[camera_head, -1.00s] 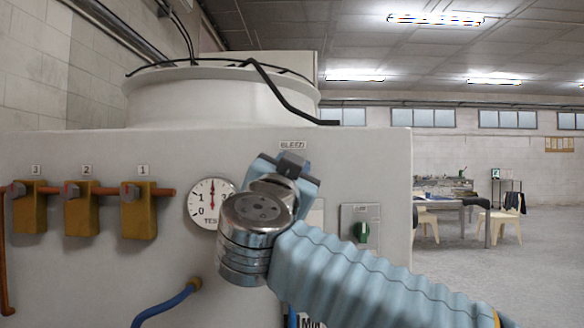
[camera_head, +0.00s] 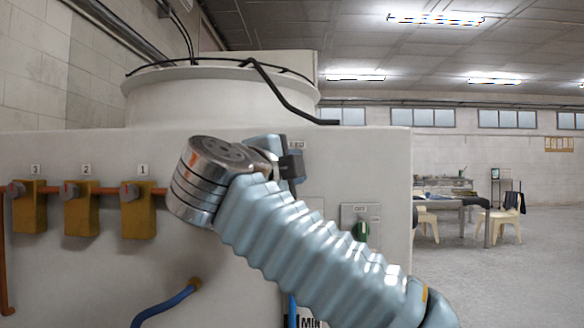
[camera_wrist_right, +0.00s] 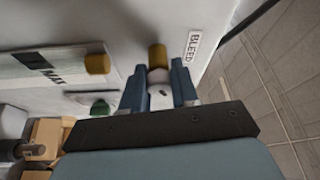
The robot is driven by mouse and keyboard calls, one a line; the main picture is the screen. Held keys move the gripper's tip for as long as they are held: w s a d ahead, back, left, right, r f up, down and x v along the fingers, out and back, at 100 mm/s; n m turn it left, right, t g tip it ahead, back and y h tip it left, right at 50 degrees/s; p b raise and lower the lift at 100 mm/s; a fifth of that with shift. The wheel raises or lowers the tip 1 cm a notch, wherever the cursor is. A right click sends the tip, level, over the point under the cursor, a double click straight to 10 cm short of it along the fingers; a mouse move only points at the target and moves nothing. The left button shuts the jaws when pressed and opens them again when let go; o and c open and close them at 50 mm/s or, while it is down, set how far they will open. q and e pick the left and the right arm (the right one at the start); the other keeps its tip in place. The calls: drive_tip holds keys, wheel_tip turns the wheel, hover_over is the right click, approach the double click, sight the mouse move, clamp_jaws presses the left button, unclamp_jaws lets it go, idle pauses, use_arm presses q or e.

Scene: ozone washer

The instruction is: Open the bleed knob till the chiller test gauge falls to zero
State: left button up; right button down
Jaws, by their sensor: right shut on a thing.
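The bleed knob (camera_wrist_right: 157,52) is a small brass-coloured cylinder on the white machine wall, beside the BLEED label (camera_wrist_right: 194,45) in the right wrist view. My right gripper (camera_wrist_right: 158,68) has its two blue fingers on either side of the knob and is shut on it. In the head view my right wrist and forearm cross in front of the machine and hide the knob. The test gauge is also hidden behind my wrist, so its needle cannot be read. My left gripper is not in view.
Yellow valve blocks marked 1 (camera_head: 138,217), 2 (camera_head: 81,216) and 3 (camera_head: 29,212) sit on a copper pipe at left. Another brass knob (camera_wrist_right: 97,64) is near the MAX label. A blue hose (camera_head: 165,306) hangs below.

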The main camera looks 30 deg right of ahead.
drive_tip(key=m+g+y, duration=0.1)
drive_tip(key=m, duration=0.3)
drive_tip(key=shift+f, duration=0.1)
drive_tip(key=shift+m+y, duration=1.2)
drive_tip(key=shift+m, duration=0.8)
drive_tip(key=shift+f, duration=0.1)
drive_tip(key=c, duration=0.9)
unclamp_jaws()
drive_tip(key=shift+o, duration=0.2)
drive_tip(key=shift+s, duration=0.1)
